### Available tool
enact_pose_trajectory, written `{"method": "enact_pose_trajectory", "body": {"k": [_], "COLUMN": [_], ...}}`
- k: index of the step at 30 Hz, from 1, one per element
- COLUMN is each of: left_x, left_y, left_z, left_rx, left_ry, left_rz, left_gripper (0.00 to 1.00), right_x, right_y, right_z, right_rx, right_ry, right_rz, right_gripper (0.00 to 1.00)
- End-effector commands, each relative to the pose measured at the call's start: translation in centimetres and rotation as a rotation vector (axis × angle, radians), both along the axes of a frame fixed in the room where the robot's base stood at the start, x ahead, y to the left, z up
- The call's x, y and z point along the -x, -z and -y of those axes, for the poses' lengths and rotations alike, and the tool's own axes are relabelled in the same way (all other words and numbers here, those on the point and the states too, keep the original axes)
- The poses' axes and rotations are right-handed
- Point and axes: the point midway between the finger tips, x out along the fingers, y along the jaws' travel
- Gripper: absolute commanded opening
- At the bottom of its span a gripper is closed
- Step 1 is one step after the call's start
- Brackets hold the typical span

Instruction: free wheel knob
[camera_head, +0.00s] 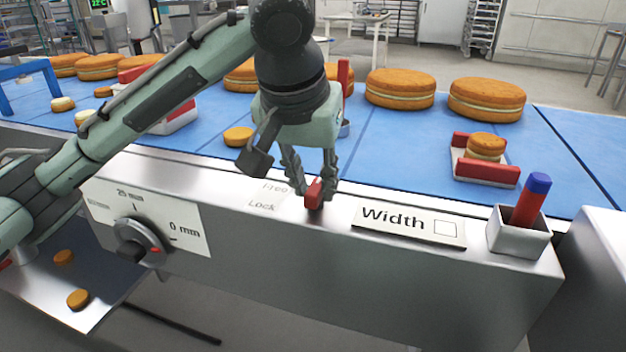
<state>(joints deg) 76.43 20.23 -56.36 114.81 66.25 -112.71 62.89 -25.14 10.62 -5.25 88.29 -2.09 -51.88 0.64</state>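The wheel knob (141,242) is a dark dial with a grey rim on the front face of the metal housing, at lower left. A white plate (187,222) behind it reads 25 mm and 0 mm. A small red lever (314,193) stands on the housing's top edge beside the Lock label (262,205); the word above Lock is partly hidden and hard to read. My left gripper (316,190) points down over this lever, its fingers closed in on both sides of it. My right gripper is not in view.
A Width plate (409,223) and a metal cup (518,240) with a red and blue stick stand to the right on the housing (400,270). Behind is a blue belt (400,150) with several filled cakes and a red-sided holder (485,171).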

Motion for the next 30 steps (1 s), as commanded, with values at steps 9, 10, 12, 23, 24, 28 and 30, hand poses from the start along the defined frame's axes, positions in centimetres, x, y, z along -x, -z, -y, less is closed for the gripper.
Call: {"method": "enact_pose_trajectory", "body": {"k": [9, 10, 12, 23, 24, 28, 30], "left_x": [0.0, 0.1, 0.1, 2.4, 2.7, 3.6, 3.9], "left_y": [0.1, 0.0, -0.2, -6.3, -7.0, -9.1, -10.0], "left_z": [0.0, 0.0, 0.0, -0.8, -0.9, -1.2, -1.3], "left_rx": [-0.003, -0.003, -0.002, -0.003, -0.003, -0.003, -0.002], "left_ry": [0.002, 0.002, 0.002, 0.001, 0.001, 0.001, 0.001], "left_rz": [-0.001, -0.001, 0.000, 0.006, 0.006, 0.004, 0.003], "left_gripper": [0.38, 0.38, 0.38, 0.38, 0.38, 0.38, 0.38], "right_x": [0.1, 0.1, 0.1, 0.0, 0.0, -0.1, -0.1], "right_y": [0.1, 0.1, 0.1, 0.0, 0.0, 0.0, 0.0], "right_z": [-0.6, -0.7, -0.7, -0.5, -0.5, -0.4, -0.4], "right_rx": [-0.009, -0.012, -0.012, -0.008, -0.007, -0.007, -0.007], "right_ry": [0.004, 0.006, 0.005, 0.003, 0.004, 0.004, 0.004], "right_rz": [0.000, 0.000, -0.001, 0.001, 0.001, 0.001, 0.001], "right_gripper": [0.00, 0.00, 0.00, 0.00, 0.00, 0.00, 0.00]}}
